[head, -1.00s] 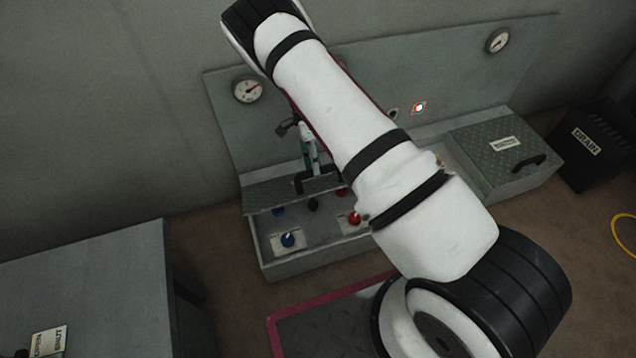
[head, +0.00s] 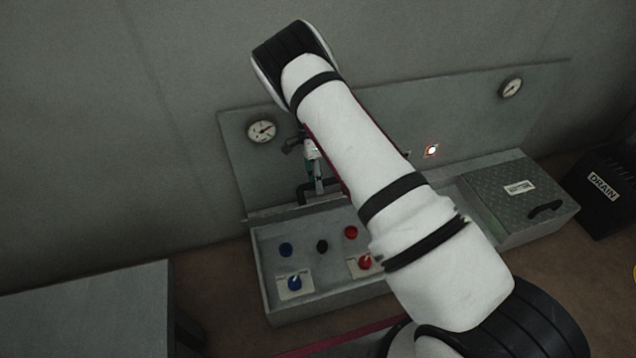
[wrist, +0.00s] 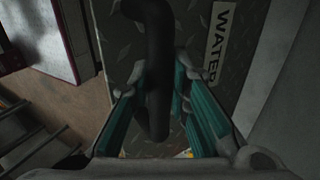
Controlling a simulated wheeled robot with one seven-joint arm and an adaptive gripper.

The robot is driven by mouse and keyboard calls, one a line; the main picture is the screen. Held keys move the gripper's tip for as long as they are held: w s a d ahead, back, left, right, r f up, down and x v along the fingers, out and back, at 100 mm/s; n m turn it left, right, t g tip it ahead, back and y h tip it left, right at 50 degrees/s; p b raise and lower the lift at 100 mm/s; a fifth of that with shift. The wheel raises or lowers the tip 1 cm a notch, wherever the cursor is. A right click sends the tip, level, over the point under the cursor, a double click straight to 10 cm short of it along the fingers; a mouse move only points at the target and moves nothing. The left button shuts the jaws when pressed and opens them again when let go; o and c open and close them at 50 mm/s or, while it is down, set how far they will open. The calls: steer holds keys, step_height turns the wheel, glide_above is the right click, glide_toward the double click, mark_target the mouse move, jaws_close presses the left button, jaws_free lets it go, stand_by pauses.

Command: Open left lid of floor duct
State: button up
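The left lid (head: 300,212) of the floor duct (head: 330,300) is raised and shows almost edge-on in the head view, so the left compartment is exposed. In the wrist view the lid (wrist: 205,20) is a grey tread plate with a WATER label and a black bar handle (wrist: 157,75). The handle also shows in the head view (head: 303,193). My gripper (wrist: 160,70) has its teal-padded fingers on both sides of the handle and appears shut on it. In the head view my arm hides part of my gripper (head: 314,175) and the duct's middle.
The open compartment holds blue knobs (head: 294,283), red knobs (head: 351,232) and a black knob (head: 322,246). The right lid (head: 510,190) is closed. A back panel with gauges (head: 262,131) stands close behind. A grey cabinet (head: 90,310) is at left, a black DRAIN box (head: 603,190) at right.

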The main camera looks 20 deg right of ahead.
steer(key=o, duration=0.4)
steer(key=shift+f, duration=0.4)
steer(key=shift+o, duration=0.3)
steer(key=shift+r, duration=0.1)
steer(key=shift+r, duration=0.2)
step_height(320, 180, up, 10)
steer(key=shift+f, duration=0.1)
